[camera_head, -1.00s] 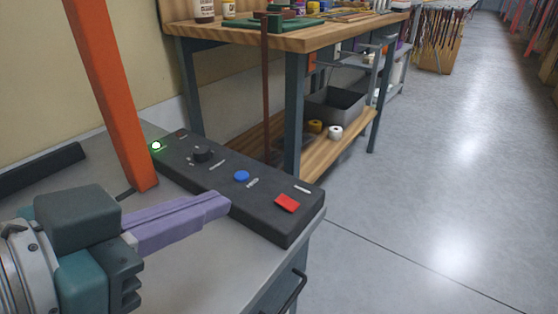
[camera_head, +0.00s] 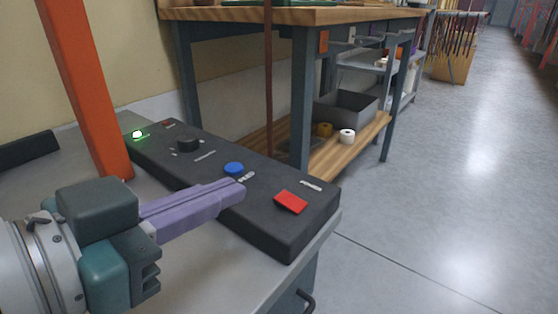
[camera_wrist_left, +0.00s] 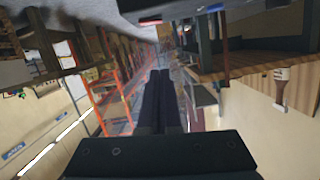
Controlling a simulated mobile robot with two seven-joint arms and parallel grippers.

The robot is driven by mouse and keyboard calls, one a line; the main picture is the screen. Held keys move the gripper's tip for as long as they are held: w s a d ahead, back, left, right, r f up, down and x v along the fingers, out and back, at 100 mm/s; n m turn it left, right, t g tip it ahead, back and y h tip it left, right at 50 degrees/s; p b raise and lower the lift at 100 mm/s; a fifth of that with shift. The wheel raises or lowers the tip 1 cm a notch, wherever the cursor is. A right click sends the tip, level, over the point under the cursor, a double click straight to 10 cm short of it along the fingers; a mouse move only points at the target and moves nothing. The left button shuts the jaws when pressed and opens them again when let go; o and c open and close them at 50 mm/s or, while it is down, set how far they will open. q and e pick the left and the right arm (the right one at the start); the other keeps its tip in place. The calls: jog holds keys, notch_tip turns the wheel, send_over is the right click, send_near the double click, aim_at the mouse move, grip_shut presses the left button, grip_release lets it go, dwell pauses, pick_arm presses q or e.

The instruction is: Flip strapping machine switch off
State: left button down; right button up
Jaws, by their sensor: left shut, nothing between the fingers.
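The strapping machine's black control panel (camera_head: 265,226) lies along the edge of the grey machine top. It bears a red switch (camera_head: 290,201) near its right end, a blue button (camera_head: 233,168), a black knob (camera_head: 187,144) and a lit green lamp (camera_head: 137,134) at the far end. My left gripper (camera_head: 243,188) is shut and empty, its purple fingers pointing right. The fingertips overlap the panel in the head view, left of the red switch and below the blue button; I cannot tell their height. In the left wrist view the shut fingers (camera_wrist_left: 160,80) show dark. My right gripper is not in view.
An orange upright post (camera_head: 85,90) rises beside the panel on the left. A wooden workbench (camera_head: 330,15) stands behind, with a grey bin (camera_head: 346,106) on its lower shelf. The grey floor (camera_head: 450,190) on the right is clear.

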pick_arm(q)
jog(key=b, duration=0.4)
send_over(273, 213)
jog(key=f, duration=0.3)
jog(key=shift+d, duration=0.4)
jog(key=shift+a+f+b, duration=0.25)
jog(key=shift+f+b, duration=0.7)
jog(key=shift+f, duration=0.25)
jog(key=shift+a+f, duration=0.15)
jog(key=shift+f, duration=0.3)
